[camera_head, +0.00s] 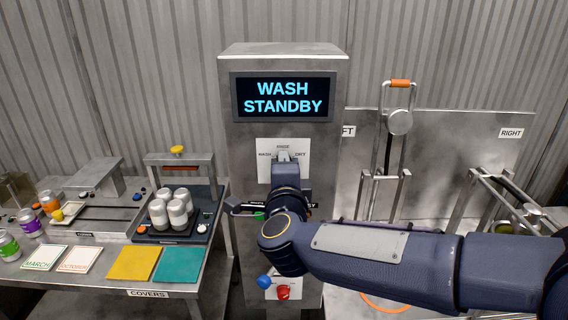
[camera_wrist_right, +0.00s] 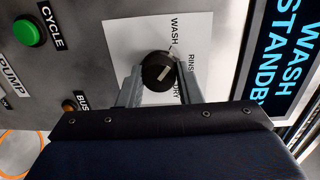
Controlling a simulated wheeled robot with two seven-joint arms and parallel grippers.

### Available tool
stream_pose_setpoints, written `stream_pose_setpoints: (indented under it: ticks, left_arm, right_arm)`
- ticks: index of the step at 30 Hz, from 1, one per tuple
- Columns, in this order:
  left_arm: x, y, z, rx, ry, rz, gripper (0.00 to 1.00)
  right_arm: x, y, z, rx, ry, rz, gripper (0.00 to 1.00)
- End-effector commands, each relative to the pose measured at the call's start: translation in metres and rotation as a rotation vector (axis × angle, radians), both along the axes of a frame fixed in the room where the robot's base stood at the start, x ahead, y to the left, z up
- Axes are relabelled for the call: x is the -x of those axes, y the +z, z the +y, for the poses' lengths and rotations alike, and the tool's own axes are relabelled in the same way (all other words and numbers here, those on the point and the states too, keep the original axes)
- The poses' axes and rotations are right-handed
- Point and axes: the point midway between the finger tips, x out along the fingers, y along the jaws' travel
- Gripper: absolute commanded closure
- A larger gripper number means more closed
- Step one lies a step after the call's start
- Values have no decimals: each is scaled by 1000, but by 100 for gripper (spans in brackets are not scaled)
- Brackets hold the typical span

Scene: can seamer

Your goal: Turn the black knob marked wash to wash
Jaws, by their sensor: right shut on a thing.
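The black knob (camera_wrist_right: 156,72) sits on a white placard (camera_wrist_right: 118,35) marked WASH, RINSE and DRY. A pale pointer line on the knob slants toward the label side; I cannot tell exactly which mark it meets. My right gripper (camera_wrist_right: 160,82) has a finger on each side of the knob and is shut on it. In the head view my right gripper (camera_head: 286,156) reaches the placard (camera_head: 264,172) on the metal cabinet and hides the knob. The cabinet's screen (camera_head: 283,97) reads WASH STANDBY. My left gripper is not in view.
A green button (camera_wrist_right: 27,32) marked CYCLE is beside the placard. A blue knob (camera_head: 264,282) and a red knob (camera_head: 283,292) sit low on the cabinet. A table (camera_head: 195,270) with cans and cards stands left. Metal frames with a lever (camera_head: 399,122) stand right.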

Motion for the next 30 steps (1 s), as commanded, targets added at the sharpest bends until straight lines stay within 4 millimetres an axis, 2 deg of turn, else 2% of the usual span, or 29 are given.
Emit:
stream_pose_setpoints:
  ticks: [9, 26, 27, 30]
  left_arm:
    - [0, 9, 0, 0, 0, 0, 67]
    - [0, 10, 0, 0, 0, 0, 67]
    - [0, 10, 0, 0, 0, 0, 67]
    - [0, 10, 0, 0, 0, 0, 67]
  right_arm:
    - [0, 0, 1, 129, 2, 3, 91]
    - [0, -1, 1, 159, 2, 3, 91]
    - [0, -1, 1, 159, 2, 3, 64]
    - [0, -1, 1, 158, 2, 2, 51]
